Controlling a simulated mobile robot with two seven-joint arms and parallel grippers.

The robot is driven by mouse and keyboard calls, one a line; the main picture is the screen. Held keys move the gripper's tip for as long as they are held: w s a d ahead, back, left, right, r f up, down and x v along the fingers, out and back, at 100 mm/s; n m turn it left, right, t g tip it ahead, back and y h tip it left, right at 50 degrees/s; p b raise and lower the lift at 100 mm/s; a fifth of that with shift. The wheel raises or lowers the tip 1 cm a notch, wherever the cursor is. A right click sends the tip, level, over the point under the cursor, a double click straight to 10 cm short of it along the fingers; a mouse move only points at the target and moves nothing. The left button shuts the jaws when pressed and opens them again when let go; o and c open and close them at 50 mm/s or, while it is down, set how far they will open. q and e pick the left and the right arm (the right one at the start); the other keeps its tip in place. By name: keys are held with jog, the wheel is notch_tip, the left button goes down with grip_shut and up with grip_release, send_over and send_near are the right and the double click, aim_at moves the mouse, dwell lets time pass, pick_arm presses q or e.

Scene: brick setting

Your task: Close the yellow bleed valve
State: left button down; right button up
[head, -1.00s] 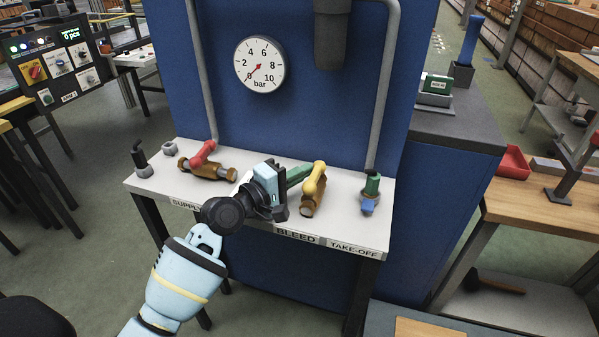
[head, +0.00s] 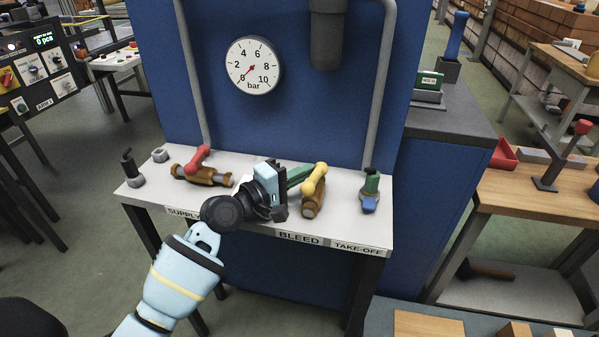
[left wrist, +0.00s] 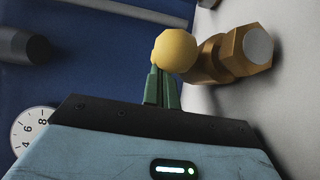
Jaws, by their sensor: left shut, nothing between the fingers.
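The yellow bleed valve handle (head: 316,179) sits on a brass valve body (head: 313,201) above the BLEED label on the white bench. The handle slants, its upper end leaning to the right. My left gripper (head: 302,174) is shut and empty, its green fingers just left of the handle. In the left wrist view the handle's rounded yellow end (left wrist: 176,50) is right at the tips of the shut green fingers (left wrist: 160,88) and partly covers them. I cannot tell whether they touch. The brass body (left wrist: 236,54) shows beside it. My right gripper is not in view.

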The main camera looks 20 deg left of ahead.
pick_arm(q)
jog(key=shift+w, duration=0.2)
jog(key=shift+w+f+b, duration=0.1)
jog(key=shift+w+b, duration=0.1)
jog(key=shift+b, duration=0.2)
jog(key=shift+d+h, duration=0.1)
jog(key=shift+h, duration=0.2)
jog(key=shift+m, duration=0.3)
jog(key=shift+w+d+m+g+h+b, duration=0.1)
jog(key=shift+m+g+h+b, duration=0.3)
jog(key=shift+g+h+b, duration=0.2)
dwell(1.8)
